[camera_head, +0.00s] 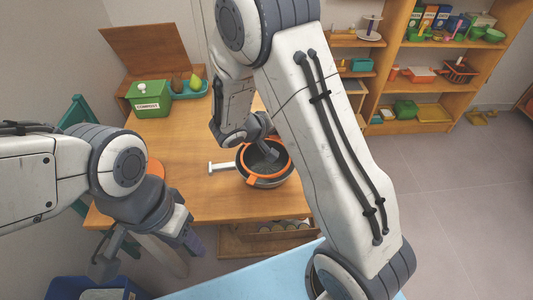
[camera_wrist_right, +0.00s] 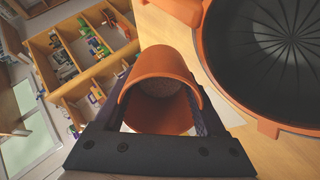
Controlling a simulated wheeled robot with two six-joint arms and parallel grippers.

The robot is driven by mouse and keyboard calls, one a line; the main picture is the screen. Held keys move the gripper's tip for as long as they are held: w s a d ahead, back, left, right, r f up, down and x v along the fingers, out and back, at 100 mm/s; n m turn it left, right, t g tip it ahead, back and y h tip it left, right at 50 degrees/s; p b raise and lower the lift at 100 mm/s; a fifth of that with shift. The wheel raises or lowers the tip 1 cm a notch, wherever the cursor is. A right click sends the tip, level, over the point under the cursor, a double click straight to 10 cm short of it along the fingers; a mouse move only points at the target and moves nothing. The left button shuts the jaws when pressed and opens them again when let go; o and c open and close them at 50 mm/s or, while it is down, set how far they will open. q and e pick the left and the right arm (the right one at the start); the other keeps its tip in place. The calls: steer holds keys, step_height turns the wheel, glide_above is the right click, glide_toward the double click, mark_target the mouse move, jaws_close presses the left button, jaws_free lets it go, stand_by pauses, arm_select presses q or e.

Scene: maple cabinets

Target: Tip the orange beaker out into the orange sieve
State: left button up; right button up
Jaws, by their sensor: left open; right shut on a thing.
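My right gripper (camera_wrist_right: 160,118) is shut on the orange beaker (camera_wrist_right: 160,64), close beside the sieve in that view. Greyish grainy contents show inside the beaker. In the head view my right arm hides the beaker. My left gripper (camera_head: 147,256) is open and empty at the lower left, in front of the table.
A green box (camera_head: 149,101) and a teal tray (camera_head: 190,91) with pears stand at the table's back left. An orange disc (camera_head: 155,168) lies partly behind my left arm. A shelf with colourful items (camera_head: 435,74) stands at the back right. The table's middle left is clear.

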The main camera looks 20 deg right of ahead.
steer(key=shift+r+h, duration=0.25)
steer(key=shift+h, duration=0.15)
steer(key=shift+a+f+t+h+b, duration=0.1)
steer(key=shift+f+t+h+b, duration=0.25)
steer(key=shift+t+h+b, duration=0.35)
stand_by(0.6)
steer(key=shift+s+a+r+h+b, duration=0.2)
steer(key=shift+a+h+b, duration=0.2)
steer(key=shift+b, duration=0.6)
steer(key=shift+s+a+r+h+b, duration=0.15)
steer(key=shift+a+h+b, duration=0.25)
steer(key=shift+b, duration=0.6)
steer(key=shift+r+t+h+b, duration=0.15)
steer(key=shift+t+h+b, duration=0.15)
steer(key=shift+b, duration=0.2)
steer(key=shift+s+a+r+t+h+b, duration=0.1)
steer(key=shift+a+r+t+h+b, duration=0.15)
steer(key=shift+h+b, duration=0.9)
steer(key=shift+s+a+r+t+h+b, duration=0.1)
steer(key=shift+r+t+h+b, duration=0.2)
steer(key=shift+b, duration=1.6)
steer(key=shift+s+a+r+t+h+b, duration=0.1)
steer(key=shift+a+r+t+h+b, duration=0.15)
steer(key=shift+r+h+b, duration=0.45)
steer(key=shift+s+a+r+t+h+b, duration=0.15)
steer(key=shift+r+t+h+b, duration=0.2)
steer(key=shift+r+b, duration=0.4)
steer(key=shift+r+p, duration=0.15)
steer(key=shift+p, duration=0.15)
